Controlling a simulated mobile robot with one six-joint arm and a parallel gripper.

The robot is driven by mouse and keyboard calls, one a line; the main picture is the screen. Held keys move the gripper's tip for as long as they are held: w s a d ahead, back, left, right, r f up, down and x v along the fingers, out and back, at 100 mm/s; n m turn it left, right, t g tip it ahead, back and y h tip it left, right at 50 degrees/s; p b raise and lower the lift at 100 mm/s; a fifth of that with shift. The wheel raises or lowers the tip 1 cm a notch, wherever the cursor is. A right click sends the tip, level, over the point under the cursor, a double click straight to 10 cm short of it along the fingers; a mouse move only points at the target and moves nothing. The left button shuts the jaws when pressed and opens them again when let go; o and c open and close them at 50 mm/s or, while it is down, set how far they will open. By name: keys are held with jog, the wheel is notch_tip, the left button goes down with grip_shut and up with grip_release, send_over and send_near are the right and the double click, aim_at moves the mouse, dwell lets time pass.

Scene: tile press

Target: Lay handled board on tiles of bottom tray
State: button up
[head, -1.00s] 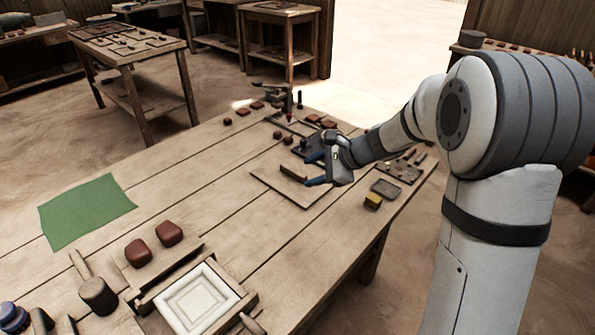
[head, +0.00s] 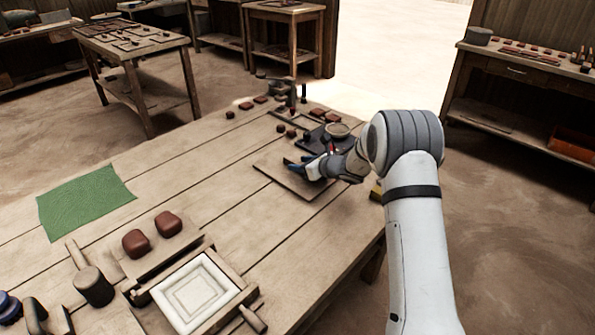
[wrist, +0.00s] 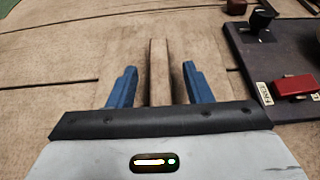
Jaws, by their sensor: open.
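The handled board (head: 310,197), a flat wooden board with a raised bar handle, lies on the wooden table below my gripper. In the wrist view its handle (wrist: 159,72) runs up between my two blue fingers, with a gap on both sides. My gripper (head: 297,167) is open around the handle and not closed on it; it also shows in the wrist view (wrist: 160,76). In the head view the gripper hides most of the handle. A thin tray frame (head: 284,116) with small dark tiles beside it lies beyond the board; I cannot tell which tray is the bottom one.
A dark panel (wrist: 278,60) with a black knob and a red switch lies right of the board. A framed white mould (head: 195,292), red-brown blocks (head: 137,243), a mallet (head: 93,287) and a green mat (head: 87,203) are nearer. The table's middle is clear.

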jog(key=shift+x, duration=1.2)
grip_shut()
